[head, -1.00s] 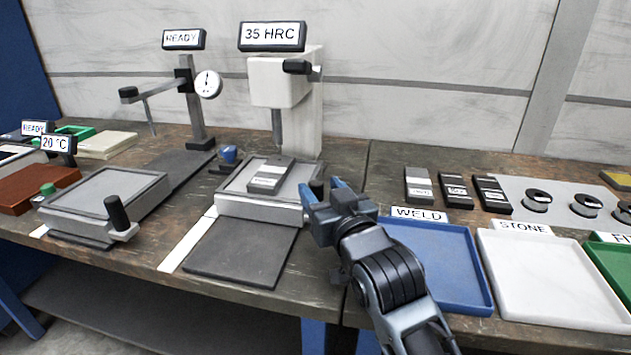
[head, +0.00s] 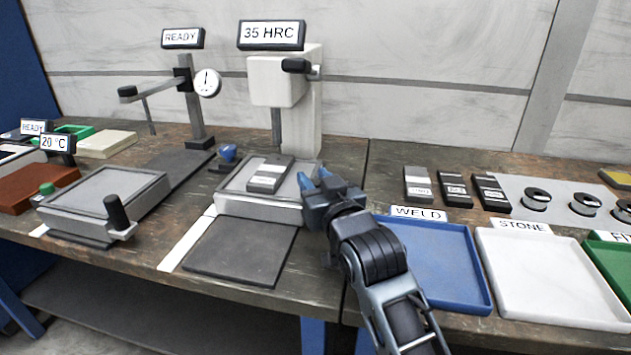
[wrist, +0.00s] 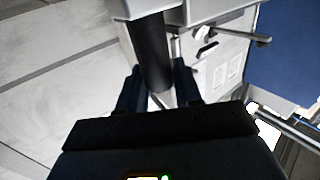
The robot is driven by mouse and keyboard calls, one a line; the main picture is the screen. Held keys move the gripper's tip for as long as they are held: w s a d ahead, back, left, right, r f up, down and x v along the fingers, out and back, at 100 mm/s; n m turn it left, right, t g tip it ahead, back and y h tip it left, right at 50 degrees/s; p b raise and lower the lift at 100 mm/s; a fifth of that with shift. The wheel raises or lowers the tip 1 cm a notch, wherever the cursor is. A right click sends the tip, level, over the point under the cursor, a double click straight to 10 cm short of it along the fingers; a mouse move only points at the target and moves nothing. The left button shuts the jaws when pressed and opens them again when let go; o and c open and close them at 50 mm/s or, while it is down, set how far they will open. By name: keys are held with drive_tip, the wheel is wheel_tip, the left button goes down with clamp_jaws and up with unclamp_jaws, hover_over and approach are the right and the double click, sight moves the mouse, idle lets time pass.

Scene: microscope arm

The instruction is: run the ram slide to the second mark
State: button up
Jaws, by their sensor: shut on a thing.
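The slide (head: 262,207) is a light grey tray on a dark track (head: 245,255) below the tester labelled 35 HRC (head: 285,90). A dark and light grey block (head: 270,174) lies on it. My gripper (head: 316,178) is at the tray's right side, its blue fingers pointing up and back. In the wrist view my gripper (wrist: 156,82) is shut around an upright black cylindrical handle (wrist: 151,45), one finger on each side. In the head view my gripper hides the handle. A pale strip (head: 188,240) runs left of the track; I cannot make out marks on it.
Another grey slide (head: 105,192) with a black handle (head: 118,213) stands at left. A gauge stand (head: 190,105) is behind. Blue (head: 445,265) and white (head: 550,280) trays lie at right, with several small blocks behind them. The track's front part is clear.

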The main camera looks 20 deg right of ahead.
clamp_jaws()
drive_tip(key=shift+w+d+p, duration=0.2)
drive_tip(key=shift+w+d, duration=0.5)
drive_tip(key=shift+w, duration=0.3)
drive_tip(key=shift+w+d+p, duration=0.2)
drive_tip(key=shift+w+d, duration=0.5)
drive_tip(key=shift+w, duration=0.25)
drive_tip(key=o, duration=0.7)
unclamp_jaws()
drive_tip(key=shift+r, duration=0.1)
drive_tip(key=s+d+r, duration=0.2)
drive_tip(key=d+r, duration=0.1)
drive_tip(key=s+d+r, duration=0.2)
drive_tip(key=d+r, duration=0.1)
drive_tip(key=r, duration=0.1)
drive_tip(key=s+d+r, duration=0.2)
drive_tip(key=d+r, duration=0.1)
drive_tip(key=d, duration=0.1)
drive_tip(key=shift+s+r+p, duration=0.1)
drive_tip(key=shift+r+p, duration=0.2)
drive_tip(key=shift+r, duration=0.1)
